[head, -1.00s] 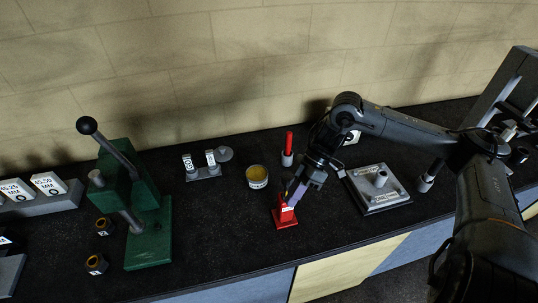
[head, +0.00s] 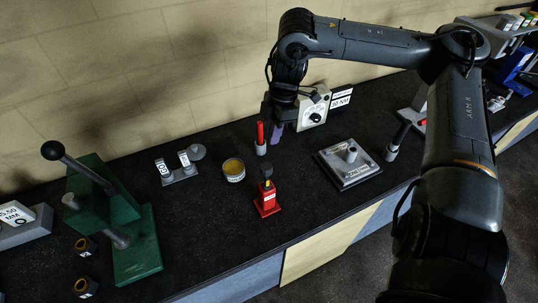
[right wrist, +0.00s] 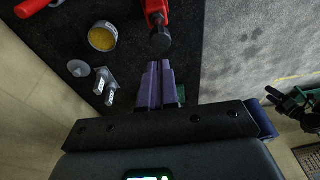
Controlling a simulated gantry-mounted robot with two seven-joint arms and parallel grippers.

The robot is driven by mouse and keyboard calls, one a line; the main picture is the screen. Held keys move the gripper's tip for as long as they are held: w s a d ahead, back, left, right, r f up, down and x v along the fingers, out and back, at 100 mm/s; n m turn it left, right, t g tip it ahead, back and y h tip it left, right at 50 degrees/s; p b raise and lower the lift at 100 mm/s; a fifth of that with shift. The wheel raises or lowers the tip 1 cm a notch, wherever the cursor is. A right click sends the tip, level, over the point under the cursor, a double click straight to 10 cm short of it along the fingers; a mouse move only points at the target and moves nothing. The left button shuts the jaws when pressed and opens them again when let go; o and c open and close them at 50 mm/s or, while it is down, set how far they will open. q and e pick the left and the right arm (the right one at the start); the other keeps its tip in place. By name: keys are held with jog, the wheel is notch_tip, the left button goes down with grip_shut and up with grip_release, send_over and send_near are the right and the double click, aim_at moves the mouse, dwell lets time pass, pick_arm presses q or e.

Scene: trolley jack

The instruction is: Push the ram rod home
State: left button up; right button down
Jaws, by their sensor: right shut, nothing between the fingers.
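The red trolley jack (head: 267,204) stands upright on the bench. A dark-headed rod (head: 266,172) with a yellow part below its head sticks up from its top. In the right wrist view, the jack (right wrist: 156,8) and the round dark head (right wrist: 161,40) lie beyond my fingertips, apart from them. My right gripper (head: 277,138) is shut and empty, above and behind the jack; its purple fingers (right wrist: 158,72) lie together in the wrist view. A dark jointed shape at that view's right edge may be my left arm; its jaws cannot be made out.
A red-topped rod in a grey holder (head: 260,140) stands behind the jack. A tin (head: 233,170) is to its left, a grey plate with a post (head: 348,163) to its right. A green lever press (head: 135,245) stands further left. The bench front before the jack is clear.

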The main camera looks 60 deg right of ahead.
aim_at(267, 164)
jog(key=f, duration=0.2)
jog(key=a+f, duration=0.1)
jog(key=f, duration=0.1)
jog(key=f+p, duration=0.1)
jog(key=f, duration=0.1)
jog(key=shift+w+a+f, duration=0.15)
jog(key=shift+w+f, duration=0.1)
jog(key=shift+f, duration=0.15)
jog(key=shift+w+a+f, duration=0.1)
jog(key=shift+a+f, duration=0.05)
jog(key=shift+f, duration=0.65)
jog(key=shift+f, duration=0.1)
